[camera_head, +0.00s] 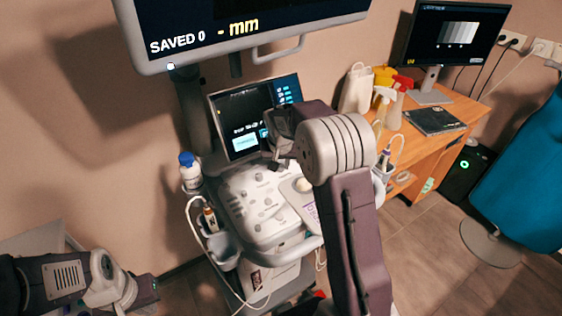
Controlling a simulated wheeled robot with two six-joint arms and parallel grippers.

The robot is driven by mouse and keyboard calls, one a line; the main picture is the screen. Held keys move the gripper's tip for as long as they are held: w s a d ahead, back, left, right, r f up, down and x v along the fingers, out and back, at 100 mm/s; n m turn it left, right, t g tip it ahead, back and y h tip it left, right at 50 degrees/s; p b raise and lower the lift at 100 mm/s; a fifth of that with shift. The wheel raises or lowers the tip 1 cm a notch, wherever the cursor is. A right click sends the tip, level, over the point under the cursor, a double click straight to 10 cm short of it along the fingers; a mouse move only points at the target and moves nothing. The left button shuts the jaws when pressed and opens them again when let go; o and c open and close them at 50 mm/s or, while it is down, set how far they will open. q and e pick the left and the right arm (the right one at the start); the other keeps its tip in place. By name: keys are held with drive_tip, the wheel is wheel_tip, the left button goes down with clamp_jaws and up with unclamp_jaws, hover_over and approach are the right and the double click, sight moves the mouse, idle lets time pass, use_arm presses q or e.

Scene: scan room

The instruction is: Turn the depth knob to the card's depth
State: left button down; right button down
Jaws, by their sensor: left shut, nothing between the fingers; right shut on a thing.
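The ultrasound console (237,214) carries several small knobs (260,201) on its sloping panel. My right gripper (279,162) is at the panel's upper edge, just below the tilted touchscreen (236,115). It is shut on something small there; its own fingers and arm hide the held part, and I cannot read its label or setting. My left gripper (148,288) is shut and empty at the lower left, apart from the console. The large monitor (240,57) reads "SAVED 0" and "- mm". I cannot make out a card with a legible depth.
A white bottle with a blue cap (189,172) and a holder with a probe (210,218) are at the console's left. A wooden desk (440,143) with spray bottles (384,95) and a second monitor (456,38) stands at right. Floor shows at lower right.

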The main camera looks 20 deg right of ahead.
drive_tip(key=shift+m, duration=0.4)
drive_tip(key=c, duration=1.2)
unclamp_jaws()
drive_tip(key=p+v, duration=0.1)
drive_tip(key=v, duration=0.8)
drive_tip(key=shift+a+r+p, duration=0.1)
drive_tip(key=shift+r+p, duration=0.1)
drive_tip(key=shift+p, duration=0.1)
